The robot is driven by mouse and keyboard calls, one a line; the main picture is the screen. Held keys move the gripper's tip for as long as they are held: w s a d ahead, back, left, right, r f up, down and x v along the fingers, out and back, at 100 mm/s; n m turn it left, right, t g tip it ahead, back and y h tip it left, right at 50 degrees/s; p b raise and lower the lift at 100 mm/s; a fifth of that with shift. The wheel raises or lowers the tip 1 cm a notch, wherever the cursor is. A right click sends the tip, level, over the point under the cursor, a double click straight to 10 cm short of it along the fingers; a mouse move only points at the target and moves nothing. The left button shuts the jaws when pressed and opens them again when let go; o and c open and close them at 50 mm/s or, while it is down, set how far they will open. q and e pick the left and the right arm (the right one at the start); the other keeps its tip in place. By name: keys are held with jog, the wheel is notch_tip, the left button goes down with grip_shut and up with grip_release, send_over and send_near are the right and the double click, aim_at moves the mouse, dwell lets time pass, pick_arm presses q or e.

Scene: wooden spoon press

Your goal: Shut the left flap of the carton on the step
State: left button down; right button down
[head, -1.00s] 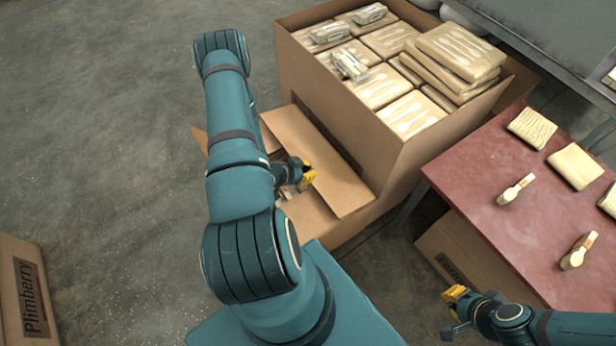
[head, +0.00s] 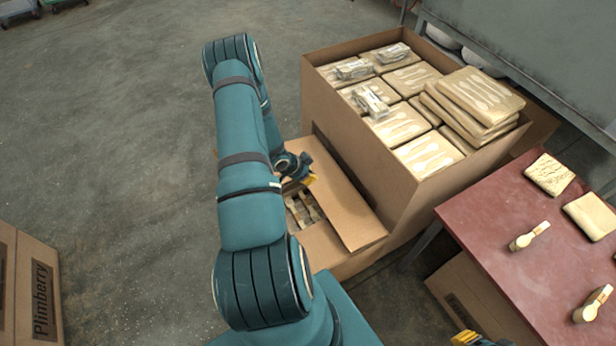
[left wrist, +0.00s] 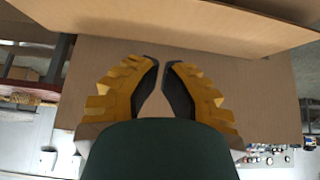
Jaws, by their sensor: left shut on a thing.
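The lower carton (head: 345,205) stands left of a tall full box. Its right flap lies sloping over the opening, and small packed items (head: 303,208) show in the gap beside it. The left flap is mostly hidden behind my left arm; a sliver shows at the arm's left edge. My left gripper (head: 299,185) is over the opening, at the right flap's left edge. In the left wrist view its yellow fingers (left wrist: 161,66) are nearly together in front of a broad cardboard panel (left wrist: 215,80); which flap this is, I cannot tell. My right gripper (head: 468,339) is mostly cut off.
The tall box (head: 345,130) holds several packs of wooden spoons. A red table (head: 500,245) with packs and spoon bundles stands right, with another carton (head: 470,300) under it. A Plimberry carton (head: 35,290) stands at far left. The floor (head: 130,150) between is clear.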

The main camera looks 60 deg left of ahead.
pick_arm(q)
jog(key=b, duration=0.2)
send_over(312, 193)
jog(key=w, duration=0.3)
jog(key=f, duration=0.6)
jog(key=shift+s+d, duration=0.1)
jog(key=shift+s, duration=0.1)
jog(key=shift+s+f, duration=0.15)
jog(key=shift+f, duration=0.45)
jog(key=shift+s+f, duration=0.15)
jog(key=shift+f, duration=0.45)
jog(key=shift+s+f+b, duration=0.15)
jog(key=shift+f+b, duration=0.2)
jog(key=shift+f, duration=0.3)
jog(key=shift+s+f, duration=0.25)
jog(key=shift+f, duration=0.7)
jog(key=shift+s+f, duration=0.2)
jog(key=shift+f, duration=0.7)
jog(key=shift+r, duration=0.1)
